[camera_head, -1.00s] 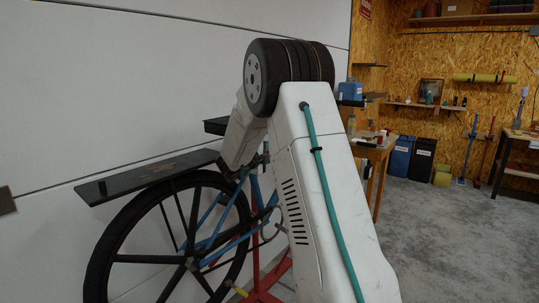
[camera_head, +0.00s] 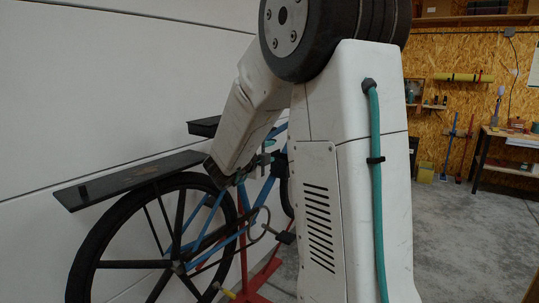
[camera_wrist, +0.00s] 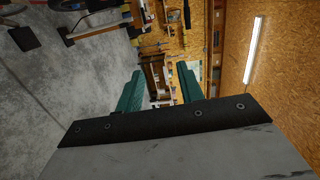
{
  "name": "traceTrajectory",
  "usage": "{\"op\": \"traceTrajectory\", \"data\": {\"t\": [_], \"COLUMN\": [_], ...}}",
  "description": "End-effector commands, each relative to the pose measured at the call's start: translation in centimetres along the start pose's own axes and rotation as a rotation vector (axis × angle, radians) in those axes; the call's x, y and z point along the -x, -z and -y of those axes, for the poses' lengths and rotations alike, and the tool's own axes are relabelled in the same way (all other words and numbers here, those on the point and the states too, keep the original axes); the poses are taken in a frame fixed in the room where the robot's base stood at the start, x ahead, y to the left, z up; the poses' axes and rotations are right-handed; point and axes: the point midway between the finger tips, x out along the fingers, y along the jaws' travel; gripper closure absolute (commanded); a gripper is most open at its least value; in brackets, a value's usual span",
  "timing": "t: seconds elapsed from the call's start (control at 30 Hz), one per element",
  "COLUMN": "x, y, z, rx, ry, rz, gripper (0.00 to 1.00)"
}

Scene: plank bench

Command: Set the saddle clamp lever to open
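The bicycle stands at left in the head view, with a blue frame (camera_head: 202,226), a black rear wheel (camera_head: 82,262) and a long black rack (camera_head: 130,180). A black saddle (camera_head: 203,127) shows just left of my arm. My arm covers much of the area below the saddle, and I cannot make out the clamp lever for certain. A small grey-green part (camera_head: 268,144) shows right of my forearm; I cannot tell what it is. My gripper (camera_wrist: 160,82) shows in the wrist view with two green fingers apart and nothing held between them. The saddle and clamp are not recognisable there.
A red stand (camera_head: 262,279) holds the bicycle. A pale panelled wall (camera_head: 110,90) runs close behind it. Grey concrete floor (camera_head: 458,240) is open at right, before a wooden bench (camera_head: 507,135) and the chipboard wall. A lit tube (camera_wrist: 254,50) shows in the wrist view.

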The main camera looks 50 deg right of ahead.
Motion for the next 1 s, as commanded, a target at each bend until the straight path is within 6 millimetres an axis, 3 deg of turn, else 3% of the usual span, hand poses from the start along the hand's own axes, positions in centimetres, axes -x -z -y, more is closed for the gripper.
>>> {"op": "traceTrajectory", "data": {"t": [0.43,0.57,0.67,0.77,0.87,0.9,1.0], "x": [0.8,1.1,2.6,6.1,12.0,14.8,21.8], "y": [1.1,0.5,-1.4,-4.6,-7.6,-8.3,-8.2], "z": [-0.1,0.1,0.7,1.4,1.7,1.5,0.4], "rx": [0.001,0.010,0.051,0.151,0.324,0.409,0.648], "ry": [-0.002,-0.008,-0.030,-0.059,-0.073,-0.072,-0.057], "rz": [0.000,0.035,0.162,0.398,0.702,0.826,1.115], "gripper": [0.62,0.99,1.00,1.00,1.00,1.00,1.00]}}
